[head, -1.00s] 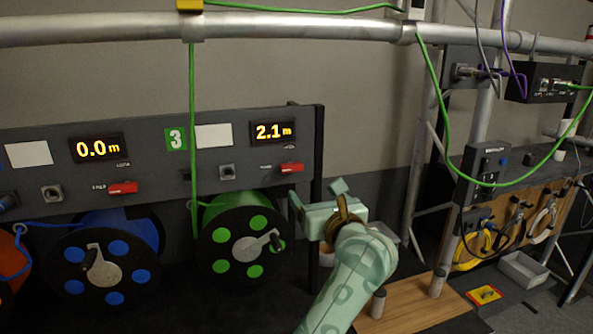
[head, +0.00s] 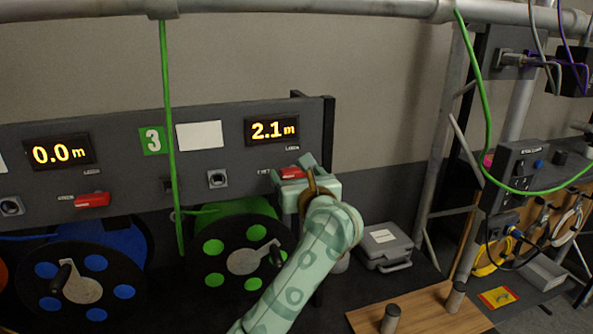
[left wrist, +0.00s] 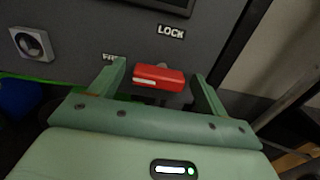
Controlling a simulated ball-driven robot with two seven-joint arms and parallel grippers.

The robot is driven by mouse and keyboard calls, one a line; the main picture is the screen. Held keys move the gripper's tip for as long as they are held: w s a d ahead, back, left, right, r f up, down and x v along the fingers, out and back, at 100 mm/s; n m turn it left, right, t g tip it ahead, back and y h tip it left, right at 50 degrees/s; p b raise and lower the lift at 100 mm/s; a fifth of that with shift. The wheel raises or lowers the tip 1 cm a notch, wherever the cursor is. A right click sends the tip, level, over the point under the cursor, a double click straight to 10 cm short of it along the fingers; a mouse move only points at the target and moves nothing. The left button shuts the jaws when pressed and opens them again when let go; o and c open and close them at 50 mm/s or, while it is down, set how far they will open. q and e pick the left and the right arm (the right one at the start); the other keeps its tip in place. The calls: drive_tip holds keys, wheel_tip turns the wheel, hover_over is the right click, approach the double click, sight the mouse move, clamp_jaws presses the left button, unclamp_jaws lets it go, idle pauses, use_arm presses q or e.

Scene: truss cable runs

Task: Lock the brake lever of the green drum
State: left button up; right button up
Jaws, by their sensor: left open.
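The green drum (head: 240,215) is a black reel with green discs and green cable, under the panel. Its red brake lever (head: 290,173) is on the panel below the 2.1 m display. My left gripper (head: 305,175) is at the lever and partly covers it. In the left wrist view the red lever (left wrist: 158,77) lies roughly level between the two open fingers (left wrist: 160,85), with a gap visible at each side. The LOCK label (left wrist: 171,32) is above the lever; the partly hidden FREE label (left wrist: 109,57) is at its left. My right gripper is not in view.
The blue drum (head: 85,280) and its red lever (head: 92,200) are to the left. A green cable (head: 168,130) hangs down in front of the panel. A grey case (head: 384,247) and a wooden board (head: 420,312) are to the right.

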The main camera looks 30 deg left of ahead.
use_arm(q)
drive_tip(key=shift+s+r, duration=0.1)
drive_tip(key=shift+c, duration=1.2)
drive_tip(key=c, duration=0.7)
drive_tip(key=shift+c, duration=0.2)
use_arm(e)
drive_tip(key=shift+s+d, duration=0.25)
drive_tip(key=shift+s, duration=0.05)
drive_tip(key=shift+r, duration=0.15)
use_arm(q)
drive_tip(key=shift+r+m+p, duration=0.2)
drive_tip(key=shift+m+p, duration=0.5)
drive_tip(key=shift+p, duration=0.3)
drive_tip(key=m+p, duration=0.4)
drive_tip(key=p, duration=0.2)
drive_tip(key=m+p, duration=1)
drive_tip(key=p, duration=0.1)
drive_tip(key=shift+w+d+p, duration=0.25)
drive_tip(key=shift+d+p, duration=0.05)
drive_tip(key=shift+f+m+p, duration=0.15)
drive_tip(key=shift+m+p, duration=1.05)
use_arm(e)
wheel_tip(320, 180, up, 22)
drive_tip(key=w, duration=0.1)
use_arm(q)
drive_tip(key=shift+f, duration=0.1)
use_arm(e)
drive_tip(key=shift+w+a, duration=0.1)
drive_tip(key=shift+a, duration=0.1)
